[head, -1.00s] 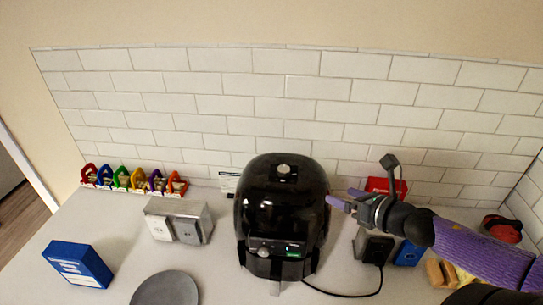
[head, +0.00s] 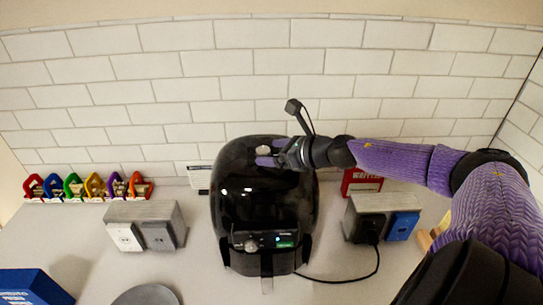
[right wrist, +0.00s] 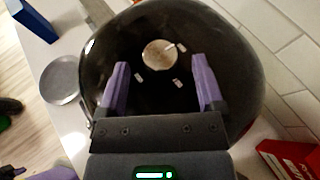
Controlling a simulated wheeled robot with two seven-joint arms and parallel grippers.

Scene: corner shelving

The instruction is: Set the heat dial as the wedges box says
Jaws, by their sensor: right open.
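The black air fryer (head: 240,205) stands against the tiled wall. Its round silver dial (right wrist: 158,53) is on top, with short pale marks around it, and it is partly hidden by my fingers in the head view. My right gripper (head: 264,156) is over the fryer's top. In the right wrist view, the open gripper (right wrist: 159,70) has purple fingers apart, with the dial just beyond and between their tips. I cannot tell its height above the dial. A blue box (head: 28,287) is cut off at the lower left; its print is unreadable.
A red box (head: 362,182) marked like "waffles" stands behind my right arm. Metal socket blocks (head: 150,213) stand on both sides, and a black cable (head: 350,281) runs from the right one. Several coloured clips (head: 95,187) line the wall. A grey plate (head: 147,296) lies in front.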

